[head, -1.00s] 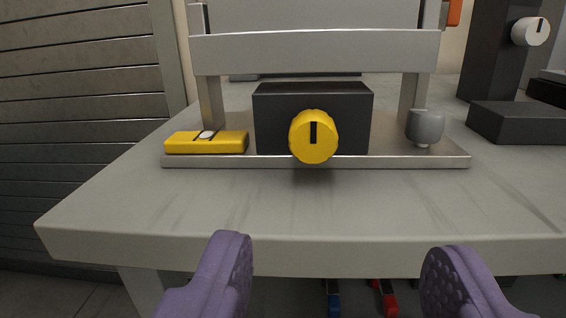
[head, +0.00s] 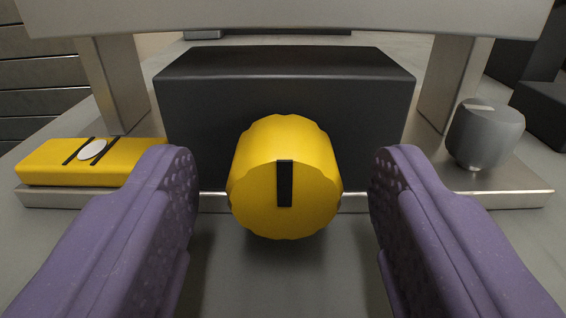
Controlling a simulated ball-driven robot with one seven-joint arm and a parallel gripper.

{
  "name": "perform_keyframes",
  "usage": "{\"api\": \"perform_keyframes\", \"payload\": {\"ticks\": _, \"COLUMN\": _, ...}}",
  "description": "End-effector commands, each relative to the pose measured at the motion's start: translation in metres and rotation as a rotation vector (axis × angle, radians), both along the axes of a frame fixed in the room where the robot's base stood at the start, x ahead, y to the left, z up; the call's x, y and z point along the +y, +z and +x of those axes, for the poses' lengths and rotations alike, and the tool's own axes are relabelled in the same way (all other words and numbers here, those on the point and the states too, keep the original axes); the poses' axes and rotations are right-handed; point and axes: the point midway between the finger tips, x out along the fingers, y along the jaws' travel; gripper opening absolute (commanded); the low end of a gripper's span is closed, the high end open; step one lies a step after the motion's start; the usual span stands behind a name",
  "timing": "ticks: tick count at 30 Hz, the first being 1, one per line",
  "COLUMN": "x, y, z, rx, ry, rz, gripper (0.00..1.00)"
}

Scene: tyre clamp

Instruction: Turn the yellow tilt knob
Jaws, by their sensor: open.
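The yellow tilt knob (head: 260,190) sticks out from the front of a black box (head: 190,115). It has a scalloped rim, and the black mark on its face stands upright. My gripper (head: 283,185) is open, with one purple finger to the left of the knob and one to the right. A gap shows on each side between finger and knob, and neither appears to touch it. The fingers hide part of the base plate.
The box stands on a metal base plate (head: 520,196). A yellow spirit level (head: 50,160) lies at the left, partly behind my left finger. A grey rounded knob (head: 485,135) stands at the right. A metal crossbar (head: 290,18) spans above the box on two posts.

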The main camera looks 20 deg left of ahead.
Motion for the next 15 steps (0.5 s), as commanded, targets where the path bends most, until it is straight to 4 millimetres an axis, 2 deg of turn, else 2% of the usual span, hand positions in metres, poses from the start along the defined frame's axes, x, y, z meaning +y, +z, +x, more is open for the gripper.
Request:
{"api": "perform_keyframes", "payload": {"ticks": 4, "x": -0.0002, "y": 0.0002, "z": -0.0002, "rx": 0.000, "ry": 0.000, "rz": 0.000, "gripper": 0.61}}
{"api": "perform_keyframes", "payload": {"ticks": 11, "x": -0.0002, "y": 0.0001, "z": -0.0004, "rx": 0.000, "ry": 0.000, "rz": 0.000, "gripper": 0.08}}
{"api": "perform_keyframes", "payload": {"ticks": 12, "x": -0.0002, "y": 0.0001, "z": -0.0004, "rx": 0.000, "ry": 0.000, "rz": 0.000, "gripper": 0.05}}
{"api": "perform_keyframes", "payload": {"ticks": 15, "x": -0.0003, "y": 0.0001, "z": -0.0003, "rx": 0.001, "ry": 0.000, "rz": 0.003, "gripper": 0.05}}
